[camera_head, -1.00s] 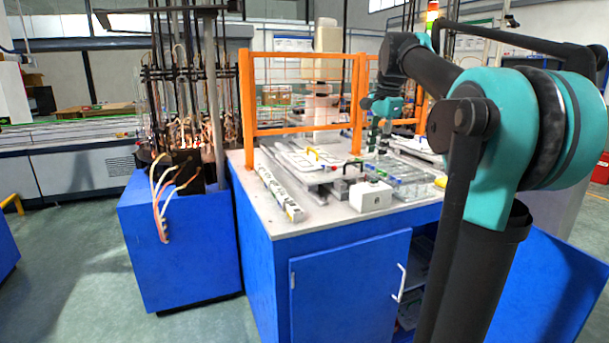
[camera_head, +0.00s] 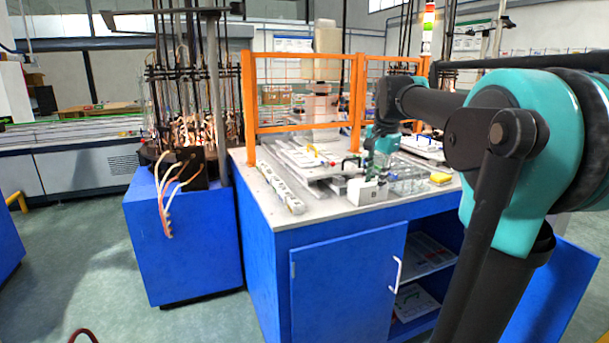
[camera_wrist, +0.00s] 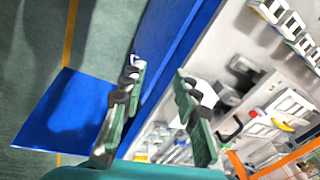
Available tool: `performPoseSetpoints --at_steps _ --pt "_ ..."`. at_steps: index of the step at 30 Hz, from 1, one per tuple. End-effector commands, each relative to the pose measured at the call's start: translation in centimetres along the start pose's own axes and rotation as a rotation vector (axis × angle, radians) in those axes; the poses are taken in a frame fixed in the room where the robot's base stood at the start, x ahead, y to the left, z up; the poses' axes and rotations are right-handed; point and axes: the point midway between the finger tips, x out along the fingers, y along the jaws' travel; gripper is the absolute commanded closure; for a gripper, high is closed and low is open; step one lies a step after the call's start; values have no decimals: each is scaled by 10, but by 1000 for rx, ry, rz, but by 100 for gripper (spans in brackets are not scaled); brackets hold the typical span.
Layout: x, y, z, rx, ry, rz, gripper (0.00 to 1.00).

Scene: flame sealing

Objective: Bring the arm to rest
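My arm reaches in from the right in the head view. My gripper (camera_head: 380,158) points down over the right part of the workbench (camera_head: 318,219), just behind a small white box (camera_head: 367,191). In the wrist view both fingers of my gripper (camera_wrist: 160,112) stand wide apart with nothing held between them. The white box also shows in the wrist view (camera_wrist: 205,92), partly hidden behind the right finger. The head view is too small to tell the gap between gripper and bench.
Orange guard frames (camera_head: 250,110) stand along the bench's back. A white strip of parts (camera_head: 280,190) lies at its left edge. Clear trays and a yellow item (camera_head: 440,178) lie right of my gripper. A blue cabinet with hoses (camera_head: 190,250) stands left; floor is free in front.

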Motion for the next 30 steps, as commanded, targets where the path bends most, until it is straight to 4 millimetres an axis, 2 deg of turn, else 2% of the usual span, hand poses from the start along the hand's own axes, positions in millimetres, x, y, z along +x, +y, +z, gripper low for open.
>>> performPoseSetpoints --at_steps 5,8,12,18,21,24,30 --pt "53 30 22 -159 25 -12 69" --pt "94 58 44 -290 47 -21 69" --pt "152 108 80 -490 82 -27 69" --pt "218 183 134 -752 130 -28 69" --pt "238 211 154 -844 149 -26 69" --pt "249 230 167 -903 160 -23 69" --pt "255 239 173 -936 167 -21 69"
